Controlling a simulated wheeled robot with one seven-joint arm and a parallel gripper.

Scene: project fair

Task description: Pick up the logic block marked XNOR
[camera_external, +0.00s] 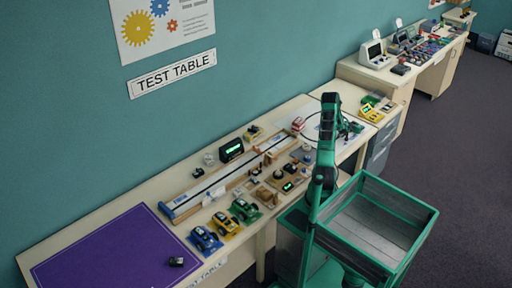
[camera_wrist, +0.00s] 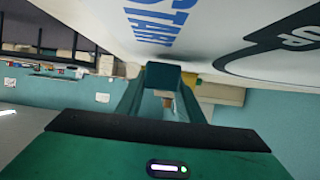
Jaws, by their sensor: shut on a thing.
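My gripper (camera_wrist: 163,92) shows in the wrist view, its two teal fingers running in toward a small dark teal block-like shape (camera_wrist: 163,75) at their tips. It is shut on this shape; no marking on it can be read, so I cannot tell whether it is the XNOR block. In the external view my gripper (camera_external: 351,129) is low over the white track sheet (camera_external: 316,127) at the far end of the test table. The arm partly hides that area. No XNOR label is legible in either view.
The test table (camera_external: 150,196) holds a purple mat (camera_external: 108,252), several toy cars (camera_external: 205,240), a long track (camera_external: 225,180) and small devices. A yellow device (camera_external: 371,113) stands close to my gripper. Another cluttered table (camera_external: 425,62) is farther back. Dark floor is open at right.

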